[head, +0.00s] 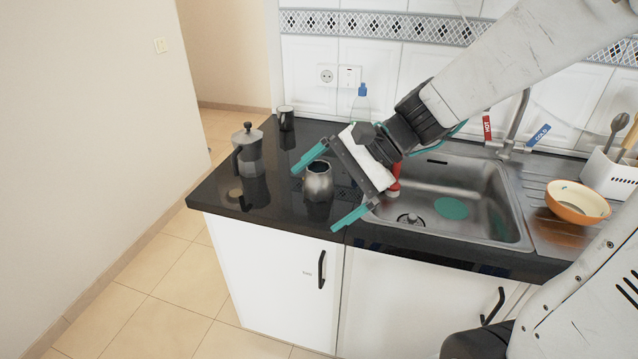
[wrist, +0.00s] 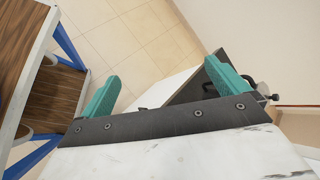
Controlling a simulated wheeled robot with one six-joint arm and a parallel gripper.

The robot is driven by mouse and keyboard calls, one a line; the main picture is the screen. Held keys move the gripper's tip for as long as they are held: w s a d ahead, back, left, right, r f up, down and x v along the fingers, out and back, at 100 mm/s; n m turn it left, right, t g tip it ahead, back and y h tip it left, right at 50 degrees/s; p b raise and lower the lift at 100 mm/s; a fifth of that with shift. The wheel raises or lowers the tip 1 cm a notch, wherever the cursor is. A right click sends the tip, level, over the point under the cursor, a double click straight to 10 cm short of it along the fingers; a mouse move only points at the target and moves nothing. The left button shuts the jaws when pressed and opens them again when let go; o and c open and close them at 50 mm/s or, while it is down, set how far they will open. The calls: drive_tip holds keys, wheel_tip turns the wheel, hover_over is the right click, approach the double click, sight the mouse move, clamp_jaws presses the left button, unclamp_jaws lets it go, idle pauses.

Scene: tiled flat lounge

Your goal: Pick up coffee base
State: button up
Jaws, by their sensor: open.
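A small open-topped metal pot (head: 318,184), which looks like the coffee base, stands upright on the dark countertop, left of the sink. A moka pot top with lid and handle (head: 248,152) stands farther left. My gripper (head: 313,200) is open and empty, its teal fingers spread. In the head view, the fingers appear to either side of the metal pot, but I cannot tell how high above it they are. In the wrist view, my gripper (wrist: 162,72) shows both teal fingers apart; I cannot make out the pot there.
A dark mug (head: 286,118) stands at the counter's back left. The sink (head: 480,185) lies to the right, with a bowl (head: 578,202) on its drainer. A bottle (head: 361,100) stands by the wall. The wrist view shows a wooden shelf unit (wrist: 25,40) and tiled floor (wrist: 130,35).

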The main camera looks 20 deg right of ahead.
drive_tip(key=w+d+f+m+t+y, duration=0.1)
drive_tip(key=w+d+f+m+t, duration=0.2)
drive_tip(key=w+m, duration=0.5)
drive_tip(key=m+t+h, duration=0.3)
drive_tip(key=m+t, duration=0.3)
drive_tip(key=m, duration=0.3)
approach(318, 181)
drive_tip(key=w+f, duration=0.2)
drive_tip(key=w, duration=0.1)
drive_tip(key=w+f, duration=0.1)
drive_tip(key=w, duration=0.1)
drive_tip(key=shift+w, duration=0.1)
drive_tip(key=shift+m, duration=0.3)
drive_tip(key=x, duration=0.7)
drive_tip(key=shift+f, duration=0.3)
drive_tip(key=shift+w+a+f, duration=0.15)
drive_tip(key=shift+w+a, duration=0.05)
drive_tip(key=c, duration=1.2)
